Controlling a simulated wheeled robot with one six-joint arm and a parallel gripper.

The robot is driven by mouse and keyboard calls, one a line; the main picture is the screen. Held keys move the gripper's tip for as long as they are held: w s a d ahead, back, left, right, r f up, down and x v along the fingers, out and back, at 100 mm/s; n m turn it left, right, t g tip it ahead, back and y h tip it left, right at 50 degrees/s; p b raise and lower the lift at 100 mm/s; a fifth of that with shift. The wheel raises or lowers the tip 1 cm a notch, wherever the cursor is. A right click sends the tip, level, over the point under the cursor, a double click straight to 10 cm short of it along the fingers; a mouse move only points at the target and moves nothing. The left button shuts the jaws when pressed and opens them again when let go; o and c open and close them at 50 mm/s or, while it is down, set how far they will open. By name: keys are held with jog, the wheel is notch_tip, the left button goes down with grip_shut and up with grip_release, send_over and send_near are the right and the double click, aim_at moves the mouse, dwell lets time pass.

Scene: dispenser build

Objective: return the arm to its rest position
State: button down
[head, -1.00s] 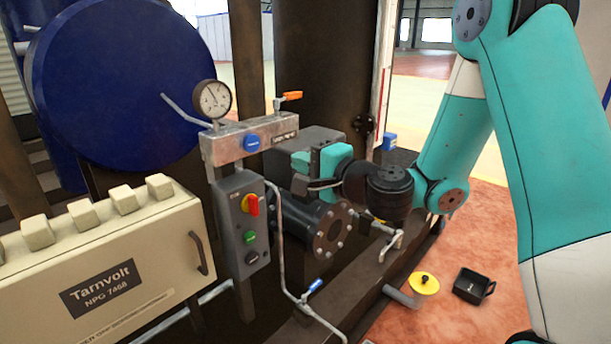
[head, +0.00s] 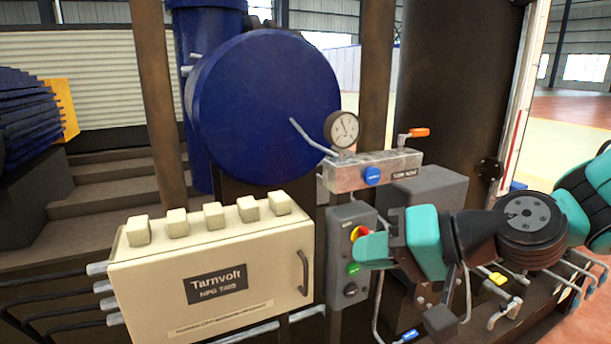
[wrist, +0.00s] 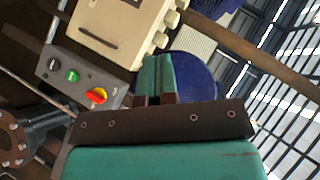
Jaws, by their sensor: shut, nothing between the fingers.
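My gripper (head: 372,247) is at the end of the teal and black arm, at the right of the head view, in front of the grey control box (head: 350,289). It points left and partly covers the box's red and yellow switch. In the wrist view my gripper (wrist: 156,62) has its teal fingers together with nothing between them. The control box also shows in the wrist view (wrist: 45,68), at the left, with green, dark and red-yellow controls. The gripper looks apart from it, though the gap is hard to judge.
The beige Tarnvolt cabinet (head: 140,290) stands to the left of the gripper. Above are the pressure gauge (head: 342,129), the metal manifold (head: 345,180) with an orange-handled valve (head: 418,132), and the big blue drum (head: 265,105). Pipes and valves lie below the arm.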

jog(key=s+d+f+n+g+h, duration=0.1)
jog(key=s+d+n+g+h, duration=0.2)
jog(key=s, duration=0.4)
jog(key=s+d+f+n+g+h, duration=0.1)
jog(key=s+d+n+g+h, duration=0.2)
jog(key=s, duration=0.4)
notch_tip(320, 180, up, 13)
jog(key=h+p, duration=0.1)
jog(key=p, duration=1.1)
jog(key=shift+s+a+f+n+h+p, duration=0.2)
jog(key=shift+s+n+h+p, duration=0.1)
jog(key=shift+s+p, duration=0.1)
